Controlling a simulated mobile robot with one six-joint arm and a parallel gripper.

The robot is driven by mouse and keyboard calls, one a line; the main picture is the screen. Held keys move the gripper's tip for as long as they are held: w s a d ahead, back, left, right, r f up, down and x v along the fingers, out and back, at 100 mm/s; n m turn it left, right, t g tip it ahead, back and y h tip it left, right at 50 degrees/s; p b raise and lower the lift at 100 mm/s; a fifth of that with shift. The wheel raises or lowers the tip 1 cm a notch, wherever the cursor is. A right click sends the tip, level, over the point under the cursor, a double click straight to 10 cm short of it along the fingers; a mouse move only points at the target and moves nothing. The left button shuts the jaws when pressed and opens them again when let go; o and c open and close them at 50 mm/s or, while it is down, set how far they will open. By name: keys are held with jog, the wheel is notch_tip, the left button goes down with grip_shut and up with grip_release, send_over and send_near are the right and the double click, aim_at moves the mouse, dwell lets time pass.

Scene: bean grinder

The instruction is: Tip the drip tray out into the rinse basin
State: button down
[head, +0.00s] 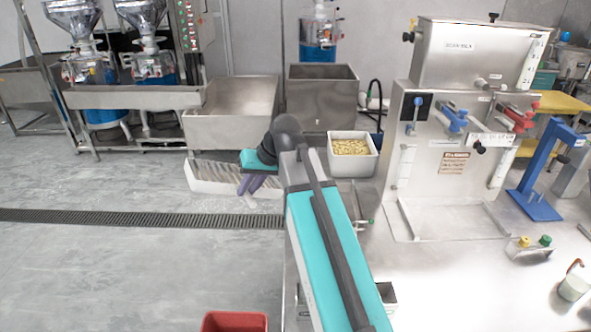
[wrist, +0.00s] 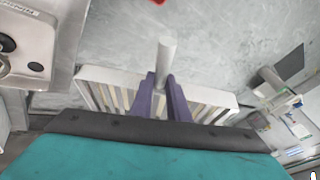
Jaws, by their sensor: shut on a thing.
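The drip tray (head: 207,180) is a pale, slatted, rectangular tray, left of my arm's end in the head view. In the wrist view the tray (wrist: 222,97) spans the space behind my fingers, with a pale rod-like handle (wrist: 166,58) sticking out. My gripper (wrist: 164,82) has purple fingers shut on this handle; the gripper (head: 248,189) also shows in the head view. The tray seems held up in front of a wide, open steel basin (head: 232,130). A deeper steel tub (head: 322,105) stands to its right. No label shows which is the rinse basin.
A white bin of yellowish beans (head: 352,158) stands right of my arm. The steel machine (head: 445,150) and its bench fill the right side. A red bin (head: 234,322) is at the bottom. A floor drain (head: 130,217) crosses the open floor at left.

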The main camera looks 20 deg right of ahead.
jog(key=shift+d, duration=0.2)
jog(key=s+d+f, duration=0.1)
jog(key=s+d, duration=0.2)
jog(key=d, duration=0.6)
jog(key=s+d+f, duration=0.2)
jog(key=d, duration=0.7)
jog(key=shift+s+f, duration=0.15)
jog(key=shift+s, duration=0.25)
dwell(4.0)
jog(key=shift+d, duration=0.15)
jog(key=shift+y+p, duration=0.7)
jog(key=shift+p, duration=0.1)
dwell(0.6)
